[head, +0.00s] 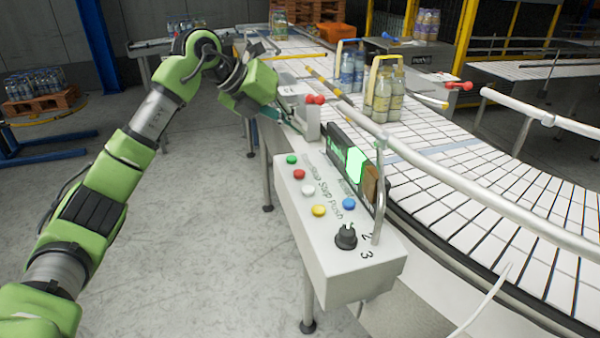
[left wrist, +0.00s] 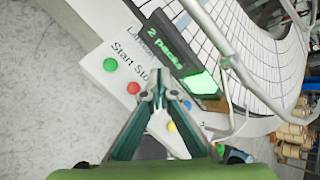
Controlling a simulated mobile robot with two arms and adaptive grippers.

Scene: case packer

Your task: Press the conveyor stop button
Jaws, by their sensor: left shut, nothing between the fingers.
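The white control box (head: 345,275) stands beside the conveyor. On it are a green button (head: 292,160), a red button (head: 299,174), a white button (head: 307,190), a yellow button (head: 319,210), a blue button (head: 349,204) and a black knob (head: 346,236). In the left wrist view the red button (left wrist: 133,88) is near lettering that seems to read "Stop", and the green button (left wrist: 110,65) is near "Start". My left gripper (head: 297,128) is shut and empty, at the box's far end. In the wrist view its fingertips (left wrist: 158,94) appear just right of the red button; contact is not visible. My right gripper is not in view.
A lit green display (head: 355,162) stands along the box's conveyor side. The conveyor (head: 440,165) curves past with a metal guard rail and carries bottle packs (head: 383,92). Open floor (head: 200,240) lies left of the box.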

